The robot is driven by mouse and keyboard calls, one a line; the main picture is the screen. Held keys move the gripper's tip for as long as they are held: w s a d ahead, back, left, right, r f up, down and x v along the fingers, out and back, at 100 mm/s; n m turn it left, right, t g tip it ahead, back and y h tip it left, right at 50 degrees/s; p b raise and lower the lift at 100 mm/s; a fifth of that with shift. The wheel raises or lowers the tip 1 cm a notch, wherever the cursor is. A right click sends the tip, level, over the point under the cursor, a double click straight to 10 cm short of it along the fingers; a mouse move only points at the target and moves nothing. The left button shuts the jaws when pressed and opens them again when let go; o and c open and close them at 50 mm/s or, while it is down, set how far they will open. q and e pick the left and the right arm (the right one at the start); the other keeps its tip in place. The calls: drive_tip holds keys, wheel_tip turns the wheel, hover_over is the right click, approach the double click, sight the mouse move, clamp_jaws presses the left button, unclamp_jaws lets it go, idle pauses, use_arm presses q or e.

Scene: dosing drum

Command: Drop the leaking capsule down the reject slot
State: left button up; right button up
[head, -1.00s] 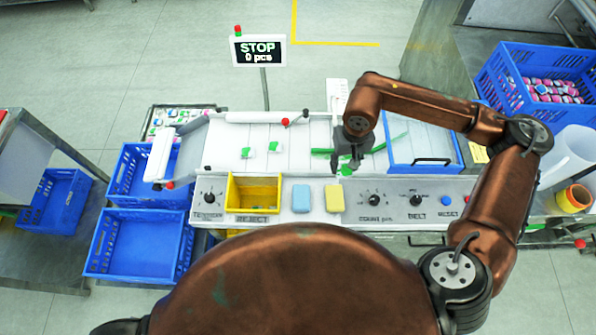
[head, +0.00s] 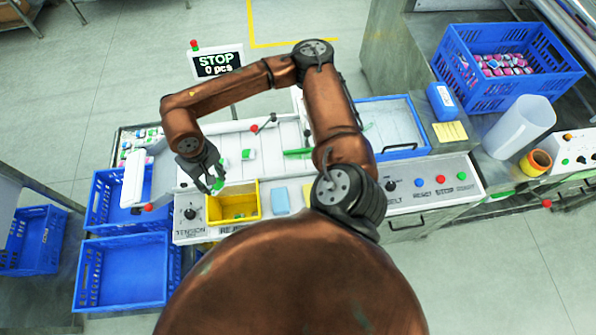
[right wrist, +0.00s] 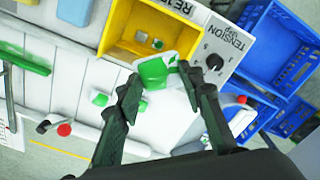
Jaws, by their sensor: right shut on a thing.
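My right gripper (head: 212,184) is shut on a green-and-white capsule (right wrist: 157,70), which looks smeared with green. It holds the capsule above the belt side, at the back left edge of the yellow reject tray (head: 240,190). In the right wrist view the capsule is between the two fingertips, beside the yellow tray wall (right wrist: 118,45); whether it touches the wall I cannot tell. A few small pieces (right wrist: 150,41) lie inside the tray. My left gripper is not in view.
Another capsule (head: 248,154) lies on the white belt, with a green smear (head: 298,153) farther right. A blue sponge (head: 282,200) is right of the tray. Blue crates (head: 125,260) stand at left. The sign (head: 216,64) reads STOP.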

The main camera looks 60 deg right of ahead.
drive_tip(key=r+m+p, duration=0.1)
drive_tip(key=p, duration=0.1)
drive_tip(key=s+d+r+m+p, duration=0.1)
drive_tip(key=m+p, duration=0.1)
drive_tip(key=r+m+p, duration=0.1)
drive_tip(key=m+p, duration=0.1)
drive_tip(key=p, duration=0.1)
drive_tip(key=shift+s+d+r, duration=0.15)
drive_tip(key=shift+s+r, duration=0.05)
drive_tip(key=shift+s, duration=0.1)
use_arm(q)
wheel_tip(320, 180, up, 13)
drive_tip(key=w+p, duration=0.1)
drive_tip(key=p, duration=0.3)
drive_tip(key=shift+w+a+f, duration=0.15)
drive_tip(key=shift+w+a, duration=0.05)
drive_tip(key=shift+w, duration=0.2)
use_arm(e)
drive_tip(key=shift+s+d+f+m, duration=0.25)
drive_tip(key=shift+s+f+m, duration=0.05)
drive_tip(key=shift+f+m, duration=0.7)
drive_tip(key=shift+s+d+f+m, duration=0.2)
drive_tip(key=shift+s+f+m, duration=0.05)
drive_tip(key=shift+f+m, duration=0.7)
drive_tip(key=shift+s+d+f+m, duration=0.3)
drive_tip(key=shift+f+m, duration=0.5)
drive_tip(key=shift+m, duration=0.35)
drive_tip(key=shift+a, duration=0.1)
drive_tip(key=o, duration=0.9)
drive_tip(key=shift+c, duration=0.2)
